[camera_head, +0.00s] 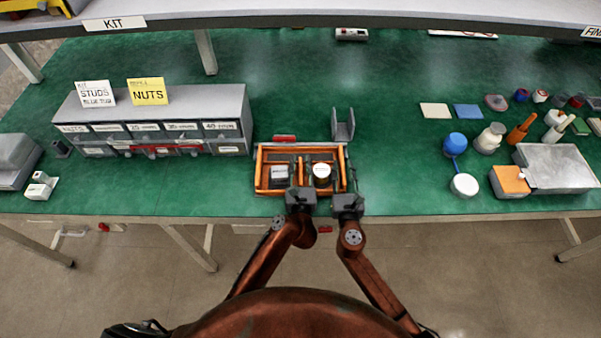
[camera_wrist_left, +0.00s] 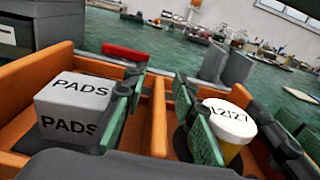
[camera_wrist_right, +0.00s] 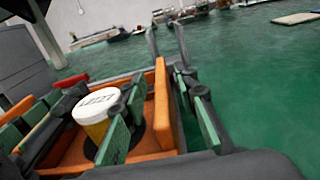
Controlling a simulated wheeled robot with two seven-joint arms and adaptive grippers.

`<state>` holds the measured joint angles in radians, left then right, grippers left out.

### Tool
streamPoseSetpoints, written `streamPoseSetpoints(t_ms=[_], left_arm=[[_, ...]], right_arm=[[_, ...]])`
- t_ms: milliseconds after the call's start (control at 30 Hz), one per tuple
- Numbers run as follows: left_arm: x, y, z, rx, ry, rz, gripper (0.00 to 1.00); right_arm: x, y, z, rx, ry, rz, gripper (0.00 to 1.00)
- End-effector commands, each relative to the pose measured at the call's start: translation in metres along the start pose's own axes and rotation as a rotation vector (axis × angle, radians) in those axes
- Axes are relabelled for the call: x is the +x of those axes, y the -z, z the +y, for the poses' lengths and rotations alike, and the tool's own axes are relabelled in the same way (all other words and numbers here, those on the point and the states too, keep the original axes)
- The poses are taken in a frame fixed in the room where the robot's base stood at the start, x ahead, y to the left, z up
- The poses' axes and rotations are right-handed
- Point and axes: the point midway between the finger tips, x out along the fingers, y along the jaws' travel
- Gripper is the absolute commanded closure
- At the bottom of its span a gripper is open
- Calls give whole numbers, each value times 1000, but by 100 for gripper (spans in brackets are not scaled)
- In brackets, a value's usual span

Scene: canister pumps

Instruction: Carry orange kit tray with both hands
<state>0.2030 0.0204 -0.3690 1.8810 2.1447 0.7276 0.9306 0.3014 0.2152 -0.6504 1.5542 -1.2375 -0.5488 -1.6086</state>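The orange kit tray (camera_head: 258,180) lies on the green bench, in front of me, at its near edge. A grey PADS box (camera_wrist_left: 72,105) sits in its left compartment and a white-lidded amber jar (camera_wrist_right: 97,108) in its right one. My left gripper (camera_head: 299,187) is low at the tray's middle; in its wrist view the green-padded fingers stand apart on either side of the orange divider (camera_wrist_left: 158,118). My right gripper (camera_head: 347,192) is at the tray's right side, fingers apart on either side of the right wall (camera_wrist_right: 163,105). Gaps show between pads and wood.
A grey drawer cabinet (camera_head: 230,105) stands to the left. A red block (camera_head: 284,138) and a grey upright bracket (camera_head: 343,126) are just behind the tray. Bottles, lids and a grey box (camera_head: 560,165) stand at the right. Bench between tray and bottles is clear.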

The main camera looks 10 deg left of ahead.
Motion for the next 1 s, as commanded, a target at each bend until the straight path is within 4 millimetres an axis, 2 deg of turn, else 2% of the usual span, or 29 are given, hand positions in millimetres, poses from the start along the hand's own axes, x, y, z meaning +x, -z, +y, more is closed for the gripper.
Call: streamPoseSetpoints(t_ms=[167, 500, 700, 867, 1000], left_arm=[[-11, 2, 0, -1, 0, 3, 75], [-79, 2, 0, -1, 0, 4, 75], [-109, 1, 0, 0, -1, 2, 75], [-119, 0, 0, 0, -1, 0, 75], [-120, 0, 0, 0, 0, 0, 75]], right_arm=[[0, 0, 0, 0, 0, 0, 73], [0, 0, 0, 0, 0, 0, 73], [0, 0, 0, 0, 0, 0, 73], [-2, 0, 0, 0, -1, 0, 73], [-16, 1, 0, 1, 0, 1, 73]])
